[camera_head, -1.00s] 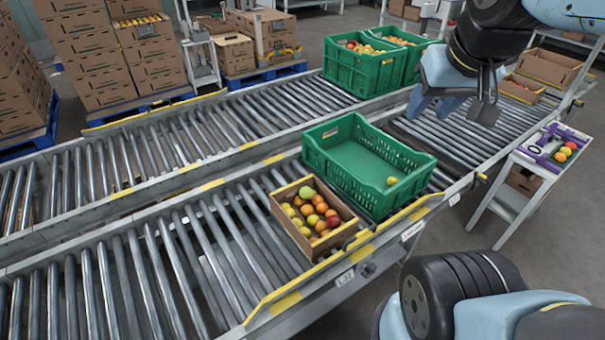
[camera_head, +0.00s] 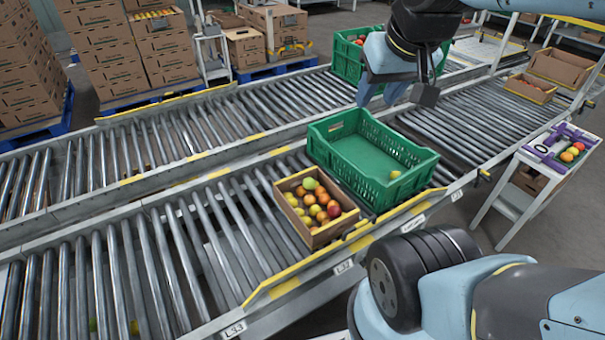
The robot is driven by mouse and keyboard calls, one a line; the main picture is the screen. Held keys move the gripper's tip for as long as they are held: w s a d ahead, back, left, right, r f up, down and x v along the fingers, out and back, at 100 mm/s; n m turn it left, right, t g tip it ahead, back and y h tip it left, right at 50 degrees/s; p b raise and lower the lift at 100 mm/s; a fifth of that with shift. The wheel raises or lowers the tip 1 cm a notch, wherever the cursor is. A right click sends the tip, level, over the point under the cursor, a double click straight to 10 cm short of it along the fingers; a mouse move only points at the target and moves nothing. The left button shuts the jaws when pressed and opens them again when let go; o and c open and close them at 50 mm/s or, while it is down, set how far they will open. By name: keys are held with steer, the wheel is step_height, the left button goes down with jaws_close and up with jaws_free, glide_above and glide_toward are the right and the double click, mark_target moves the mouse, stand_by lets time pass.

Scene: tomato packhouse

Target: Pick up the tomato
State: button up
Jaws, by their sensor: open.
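My gripper (camera_head: 398,97) is open and empty, high above the conveyor rollers, behind and to the right of the near green crate (camera_head: 350,178). A single yellowish tomato (camera_head: 395,175) lies inside that crate near its right corner. A cardboard box (camera_head: 320,238) on the near conveyor, just in front of the crate, holds several red, orange and yellow tomatoes (camera_head: 322,206) and one green one. My gripper is apart from all of these. Which tomato the task means cannot be told.
A small table (camera_head: 512,197) at right holds purple items and a few red and green tomatoes (camera_head: 571,153). Another green crate (camera_head: 346,62) stands on the far conveyor, partly behind my arm. An open cardboard box (camera_head: 530,88) sits at the back right. Bare rollers (camera_head: 150,255) lie at left.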

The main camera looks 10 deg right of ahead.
steer(key=shift+o, duration=0.2)
steer(key=shift+o, duration=0.8)
steer(key=shift+w, duration=0.1)
steer(key=shift+o, duration=0.8)
steer(key=shift+w+a+f, duration=0.1)
steer(key=shift+w, duration=0.25)
steer(key=shift+o, duration=1.4)
steer(key=w, duration=0.1)
steer(key=w+a, duration=0.1)
steer(key=w+f, duration=0.1)
steer(key=shift+w+a, duration=0.1)
steer(key=shift+a, duration=0.25)
steer(key=shift+o, duration=0.7)
steer(key=w+f, duration=0.3)
steer(key=w, duration=0.3)
steer(key=shift+w+a+y, duration=0.3)
steer(key=shift+w+a, duration=0.05)
steer(key=shift+a, duration=0.05)
steer(key=m+g+h, duration=0.1)
glide_above(309, 181)
steer(key=s, duration=0.5)
step_height(309, 181, down, 38)
steer(key=f, duration=0.1)
steer(key=shift+a+x, duration=0.2)
steer(key=shift+x, duration=6.3)
